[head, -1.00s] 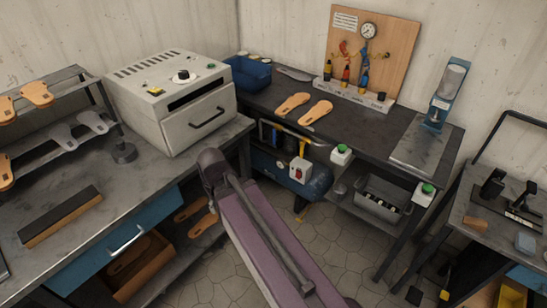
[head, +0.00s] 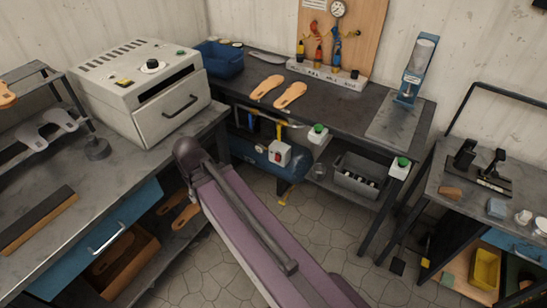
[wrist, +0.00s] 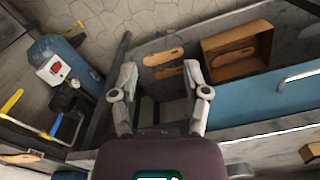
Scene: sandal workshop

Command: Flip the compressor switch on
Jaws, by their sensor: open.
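The compressor (head: 262,160) is a blue tank on the floor under the back bench. Its switch box (head: 279,153) is white with a red switch on its face. In the wrist view the switch box (wrist: 53,69) sits at the upper left, on the blue tank (wrist: 72,58). Which way the switch is set I cannot tell. My gripper (wrist: 160,78) is open and empty, with its two fingers apart. It is well to the side of the switch box and not touching it. In the head view my arm hides the gripper's fingers.
A left bench (head: 48,205) with a blue drawer (head: 105,236) and an open shelf holding a wooden box (head: 130,262) stands close to my arm. A bench leg (wrist: 112,75) stands between my gripper and the compressor. The tiled floor (head: 305,215) is clear in the middle.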

